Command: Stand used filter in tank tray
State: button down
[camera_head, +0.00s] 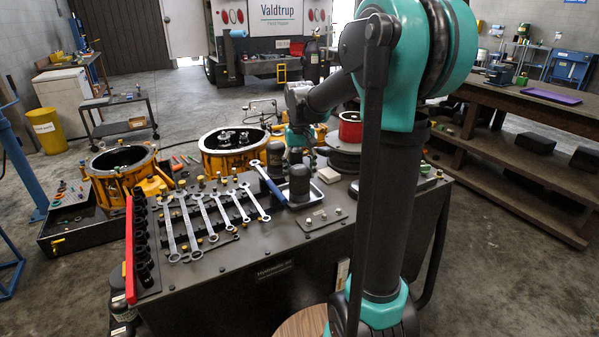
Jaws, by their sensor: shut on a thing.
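My gripper (299,160) points down over the right half of the cart top, its fingers small and partly hidden. It is shut on a dark cylindrical filter (299,184), which looks upright. The filter is at the tank tray (319,200), a shallow tray with a pale rim. I cannot tell whether its base touches the tray floor. Another dark cylinder (275,158) stands just behind and to the left.
Several wrenches (196,219) lie left of the tray, beside a red-edged socket rack (131,248). A red spool (350,127) stands behind right. Yellow round housings (233,162) stand behind the cart. My arm hides the cart's right part.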

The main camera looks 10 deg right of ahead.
jog(key=shift+c, duration=2.4)
grip_release()
jog(key=shift+f, duration=0.1)
notch_tip(320, 180, up, 12)
